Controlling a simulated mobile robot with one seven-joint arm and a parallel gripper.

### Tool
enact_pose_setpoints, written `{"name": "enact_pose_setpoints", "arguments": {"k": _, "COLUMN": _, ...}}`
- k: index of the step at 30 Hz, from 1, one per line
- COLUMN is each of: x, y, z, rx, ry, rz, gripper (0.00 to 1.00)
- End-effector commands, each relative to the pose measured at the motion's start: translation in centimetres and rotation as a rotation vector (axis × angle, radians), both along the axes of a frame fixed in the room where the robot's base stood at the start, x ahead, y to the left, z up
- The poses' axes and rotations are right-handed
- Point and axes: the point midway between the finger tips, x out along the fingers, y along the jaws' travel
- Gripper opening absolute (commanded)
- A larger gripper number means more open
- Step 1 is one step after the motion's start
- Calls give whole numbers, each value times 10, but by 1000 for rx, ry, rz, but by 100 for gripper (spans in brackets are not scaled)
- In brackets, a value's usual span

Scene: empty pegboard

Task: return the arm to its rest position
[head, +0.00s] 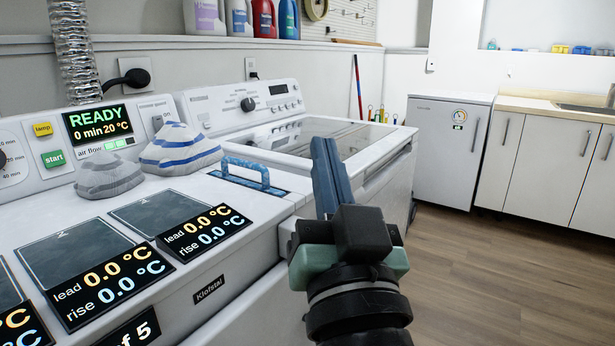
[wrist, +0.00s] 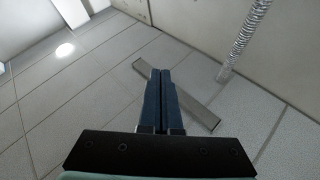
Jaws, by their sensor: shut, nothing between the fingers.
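My gripper (head: 326,165) shows in the head view in front of the white washer, its blue fingers pointing up and together. It is empty. In the wrist view my gripper (wrist: 160,75) has its two blue fingers side by side with only a thin dark line between them, and the camera looks up at the ceiling (wrist: 85,115). My arm comes in from the bottom of the head view. No object touches the fingers in either view.
A washer (head: 330,135) stands beyond. A small white fridge (head: 448,150) and cabinets (head: 545,160) stand at the back right. The wooden floor (head: 500,270) at right is clear.

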Motion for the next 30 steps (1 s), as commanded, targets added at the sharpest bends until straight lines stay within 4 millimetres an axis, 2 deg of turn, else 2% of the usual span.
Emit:
{"name": "enact_pose_setpoints", "arguments": {"k": 1, "x": -20, "y": 10, "z": 36, "rx": -47, "ry": -92, "rz": -41, "gripper": 0}}
{"name": "enact_pose_setpoints", "arguments": {"k": 3, "x": -49, "y": 16, "z": 78, "rx": -100, "ry": -209, "rz": -115, "gripper": 0}}
{"name": "enact_pose_setpoints", "arguments": {"k": 5, "x": -79, "y": 20, "z": 109, "rx": -130, "ry": -309, "rz": -180, "gripper": 0}}
{"name": "enact_pose_setpoints", "arguments": {"k": 6, "x": -100, "y": 21, "z": 129, "rx": -144, "ry": -373, "rz": -225, "gripper": 0}}
{"name": "enact_pose_setpoints", "arguments": {"k": 7, "x": -109, "y": 21, "z": 145, "rx": -149, "ry": -400, "rz": -251, "gripper": 0}}
{"name": "enact_pose_setpoints", "arguments": {"k": 9, "x": -101, "y": 18, "z": 173, "rx": -150, "ry": -373, "rz": -245, "gripper": 0}}
{"name": "enact_pose_setpoints", "arguments": {"k": 30, "x": -98, "y": 18, "z": 383, "rx": -149, "ry": -365, "rz": -241, "gripper": 0}}
